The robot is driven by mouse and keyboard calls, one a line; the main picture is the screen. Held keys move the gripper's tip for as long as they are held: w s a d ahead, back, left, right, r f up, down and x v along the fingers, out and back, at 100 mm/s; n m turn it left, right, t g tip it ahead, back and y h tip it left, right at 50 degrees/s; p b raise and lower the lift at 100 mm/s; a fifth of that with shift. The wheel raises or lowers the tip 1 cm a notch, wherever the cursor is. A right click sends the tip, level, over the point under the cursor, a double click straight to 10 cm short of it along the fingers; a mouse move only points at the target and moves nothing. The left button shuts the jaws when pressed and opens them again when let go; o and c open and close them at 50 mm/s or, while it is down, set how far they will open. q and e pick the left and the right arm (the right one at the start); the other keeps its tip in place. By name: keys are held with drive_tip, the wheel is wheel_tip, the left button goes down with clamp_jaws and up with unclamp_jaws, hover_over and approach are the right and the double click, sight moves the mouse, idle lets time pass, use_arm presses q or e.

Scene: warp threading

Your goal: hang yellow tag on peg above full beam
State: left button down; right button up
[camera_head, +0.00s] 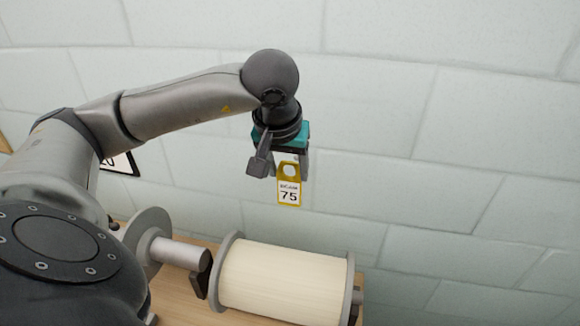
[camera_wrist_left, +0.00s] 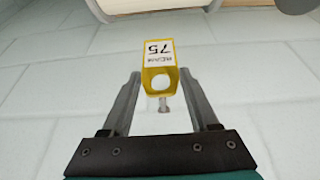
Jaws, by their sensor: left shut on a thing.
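The yellow tag (camera_head: 288,184), marked "BEAM 75", hangs upright in my left gripper (camera_head: 287,168), which is shut on it. In the left wrist view the tag (camera_wrist_left: 158,63) is between the two fingers (camera_wrist_left: 161,88), with its round hole toward the palm. A small metal peg (camera_wrist_left: 163,104) shows beside the tag's top edge there; I cannot tell whether it touches the tag. The peg is hidden in the head view. The full beam (camera_head: 285,279), wound with cream yarn, lies below and the tag is well above it. My right gripper is out of view.
A bare beam (camera_head: 178,253) with a grey flange lies left of the full beam on a wooden surface (camera_head: 185,309). A framed sign (camera_head: 121,164) is on the pale block wall (camera_head: 420,190), partly behind my left arm. The space right of the tag is clear.

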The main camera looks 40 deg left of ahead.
use_arm(q)
drive_tip(key=shift+w+a, duration=0.25)
drive_tip(key=shift+w, duration=0.3)
drive_tip(key=shift+w+a+f+p, duration=0.1)
drive_tip(key=shift+w+a+p, duration=0.15)
drive_tip(key=shift+w+a, duration=0.5)
drive_tip(key=shift+w+a+f+p, duration=0.2)
drive_tip(key=shift+w+a, duration=0.1)
drive_tip(key=shift+w, duration=0.9)
drive_tip(key=shift+w+a+f+p, duration=0.1)
drive_tip(key=shift+w+a+p, duration=0.15)
drive_tip(key=shift+w+a, duration=0.5)
drive_tip(key=shift+w+a+f, duration=0.1)
drive_tip(key=shift+w+f, duration=0.45)
drive_tip(key=shift+w, duration=0.2)
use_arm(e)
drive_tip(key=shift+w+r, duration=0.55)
use_arm(q)
drive_tip(key=shift+c, duration=0.3)
unclamp_jaws()
drive_tip(key=shift+r, duration=0.1)
